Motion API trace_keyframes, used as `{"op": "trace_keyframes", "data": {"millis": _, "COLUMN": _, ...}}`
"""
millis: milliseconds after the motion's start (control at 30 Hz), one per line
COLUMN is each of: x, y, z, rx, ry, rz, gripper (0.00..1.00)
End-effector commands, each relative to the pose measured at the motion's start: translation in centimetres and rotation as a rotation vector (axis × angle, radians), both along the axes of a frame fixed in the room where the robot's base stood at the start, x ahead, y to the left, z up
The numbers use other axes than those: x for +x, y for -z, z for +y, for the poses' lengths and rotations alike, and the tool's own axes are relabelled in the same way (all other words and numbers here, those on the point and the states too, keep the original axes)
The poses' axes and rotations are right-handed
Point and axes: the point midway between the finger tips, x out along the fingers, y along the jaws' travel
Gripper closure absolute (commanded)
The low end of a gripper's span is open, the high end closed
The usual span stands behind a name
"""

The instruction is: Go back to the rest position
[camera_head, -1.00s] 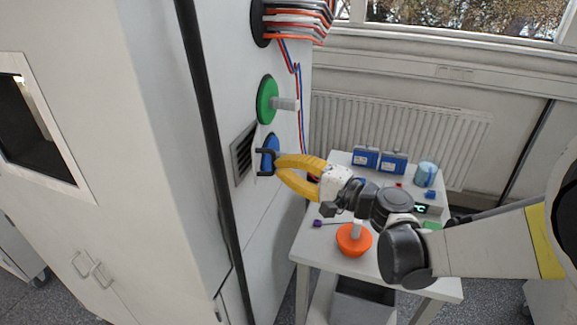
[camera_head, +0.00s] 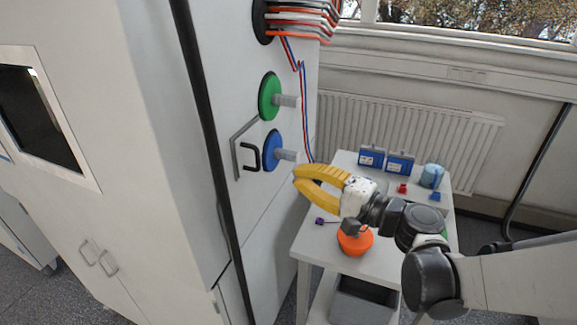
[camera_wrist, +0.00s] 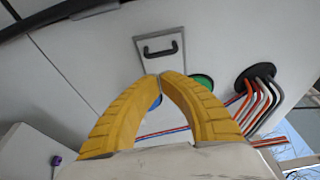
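My gripper (camera_head: 297,173) has yellow fingers and hangs to the right of the white cabinet's side wall, in front of the blue disc. Its fingertips (camera_wrist: 160,76) come together in the wrist view with nothing between them. The gripper is clear of the black handle (camera_head: 249,157). The handle sits on a grey-framed flat panel on the wall, and it also shows ahead of the fingertips in the wrist view (camera_wrist: 160,50).
A green disc (camera_head: 269,96) and a blue disc (camera_head: 272,150) with pegs stick out from the wall. Coloured cables (camera_head: 300,18) hang above. A white table (camera_head: 318,238) below my arm carries an orange round object (camera_head: 354,243), blue boxes (camera_head: 371,156) and a blue cylinder (camera_head: 431,176).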

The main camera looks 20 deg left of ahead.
Motion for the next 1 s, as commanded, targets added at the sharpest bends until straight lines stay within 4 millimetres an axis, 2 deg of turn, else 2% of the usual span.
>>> {"op": "trace_keyframes", "data": {"millis": 200, "x": -2.7, "y": -0.1, "z": -3.4, "rx": 0.0, "ry": 0.0, "rz": 0.0, "gripper": 1.0}}
{"op": "trace_keyframes", "data": {"millis": 500, "x": -3.8, "y": 0.1, "z": -4.7, "rx": -0.012, "ry": 0.0, "rz": -0.002, "gripper": 1.0}}
{"op": "trace_keyframes", "data": {"millis": 667, "x": -4.5, "y": 1.9, "z": -6.1, "rx": -0.18, "ry": 0.031, "rz": -0.024, "gripper": 1.0}}
{"op": "trace_keyframes", "data": {"millis": 767, "x": -5.5, "y": 4.2, "z": -8.5, "rx": -0.388, "ry": 0.065, "rz": -0.051, "gripper": 1.0}}
{"op": "trace_keyframes", "data": {"millis": 867, "x": -6.9, "y": 6.6, "z": -12.3, "rx": -0.627, "ry": 0.105, "rz": -0.083, "gripper": 1.0}}
{"op": "trace_keyframes", "data": {"millis": 1000, "x": -9.5, "y": 9.4, "z": -19.0, "rx": -0.958, "ry": 0.152, "rz": -0.126, "gripper": 1.0}}
